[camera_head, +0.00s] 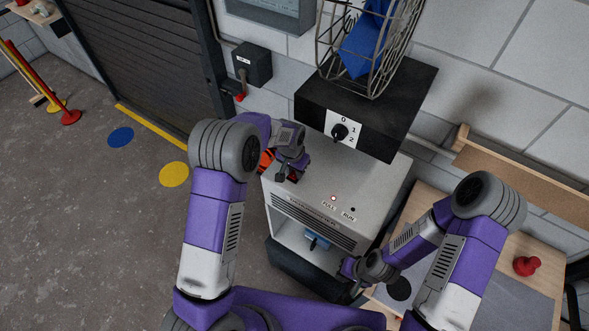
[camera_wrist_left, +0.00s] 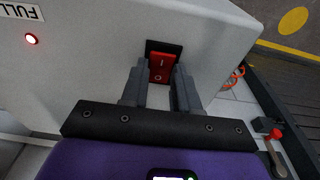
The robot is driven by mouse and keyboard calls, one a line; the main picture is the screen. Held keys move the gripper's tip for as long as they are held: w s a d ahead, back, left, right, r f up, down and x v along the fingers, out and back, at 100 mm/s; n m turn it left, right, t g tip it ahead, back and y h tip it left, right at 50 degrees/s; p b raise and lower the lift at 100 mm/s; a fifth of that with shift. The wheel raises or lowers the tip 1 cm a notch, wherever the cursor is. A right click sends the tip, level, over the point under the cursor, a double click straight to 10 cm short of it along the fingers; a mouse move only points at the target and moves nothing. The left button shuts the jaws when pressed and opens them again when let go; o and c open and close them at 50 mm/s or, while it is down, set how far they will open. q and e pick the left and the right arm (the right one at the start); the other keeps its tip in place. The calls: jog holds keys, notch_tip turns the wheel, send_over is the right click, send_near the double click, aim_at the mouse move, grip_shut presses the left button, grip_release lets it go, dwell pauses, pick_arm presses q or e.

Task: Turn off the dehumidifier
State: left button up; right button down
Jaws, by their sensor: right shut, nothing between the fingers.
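The dehumidifier is a pale grey cabinet (camera_head: 325,182) with a slatted grille and an open front. On its top, a red lamp by the FULL label (camera_wrist_left: 20,11) is lit; the RUN lamp (camera_head: 353,209) looks dark. A red rocker switch (camera_wrist_left: 162,68) marked I and O sits in a black frame. I cannot tell which side is pressed. My left gripper (camera_head: 287,177) is over the cabinet top; in the left wrist view its open fingers (camera_wrist_left: 160,75) are at either side of the switch, with nothing held. My right gripper (camera_head: 348,268) is shut and empty near the cabinet's lower right front.
A black box with a 0-1-2 knob (camera_head: 340,132) and a caged blue fan (camera_head: 368,45) stands behind the cabinet. A wooden table (camera_head: 520,247) with a red knob-like object (camera_head: 526,265) is at right. Orange cord (camera_wrist_left: 237,77) lies beside the cabinet. Open floor (camera_head: 90,220) is at left.

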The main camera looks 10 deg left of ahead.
aim_at(293, 177)
pick_arm(q)
jog(key=o, duration=0.5)
jog(key=shift+c, duration=0.2)
notch_tip(293, 177, up, 8)
jog(key=shift+s+a+f+b, duration=0.2)
jog(key=shift+s+b, duration=0.15)
jog(key=shift+s, duration=0.1)
jog(key=shift+s+f, duration=0.1)
